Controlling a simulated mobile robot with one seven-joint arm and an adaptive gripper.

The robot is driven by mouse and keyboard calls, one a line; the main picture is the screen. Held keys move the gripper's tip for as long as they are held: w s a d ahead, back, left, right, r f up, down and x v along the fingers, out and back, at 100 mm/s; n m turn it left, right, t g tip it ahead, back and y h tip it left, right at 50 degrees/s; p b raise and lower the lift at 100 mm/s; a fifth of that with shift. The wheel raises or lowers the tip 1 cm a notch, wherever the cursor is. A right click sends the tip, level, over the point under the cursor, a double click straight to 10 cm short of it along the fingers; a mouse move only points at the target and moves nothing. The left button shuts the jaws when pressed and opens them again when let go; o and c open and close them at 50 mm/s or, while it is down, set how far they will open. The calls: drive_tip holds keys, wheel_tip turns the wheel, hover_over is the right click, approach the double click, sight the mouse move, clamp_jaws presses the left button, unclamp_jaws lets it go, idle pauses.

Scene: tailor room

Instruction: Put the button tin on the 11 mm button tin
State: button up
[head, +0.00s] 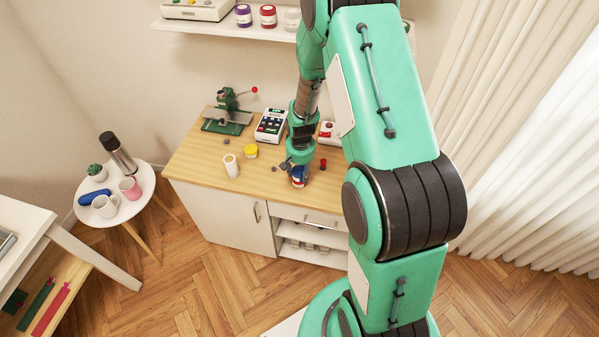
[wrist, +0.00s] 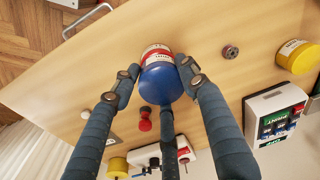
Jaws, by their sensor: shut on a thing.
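A tin with a blue top (wrist: 161,84) and a red and white label band is between the fingers of my gripper (wrist: 158,76) in the wrist view. The fingers are shut on its sides. In the head view my gripper (head: 299,165) holds the blue tin (head: 299,180) near the front edge of the wooden cabinet top. I cannot tell whether its base touches the top. A yellow tin with a label (wrist: 297,57) stands apart from it, also seen in the head view (head: 251,152). Another yellow tin (wrist: 117,167) shows in the wrist view. No size marking is readable.
A box with coloured items (head: 270,126) and a green press (head: 229,112) stand behind. A white cylinder (head: 231,166) stands to the left on the cabinet top (head: 205,160). A small red object (wrist: 145,121) and a dark round piece (wrist: 230,52) lie near the held tin.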

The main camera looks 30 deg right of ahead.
sight(300, 173)
drive_tip(key=shift+f, duration=0.1)
drive_tip(key=o, duration=1.2)
drive_tip(key=shift+o, duration=0.2)
drive_tip(key=shift+r, duration=0.2)
wheel_tip(300, 173, up, 12)
drive_tip(key=s+p, duration=0.1)
drive_tip(key=shift+a, duration=0.2)
drive_tip(key=shift+s+f, duration=0.1)
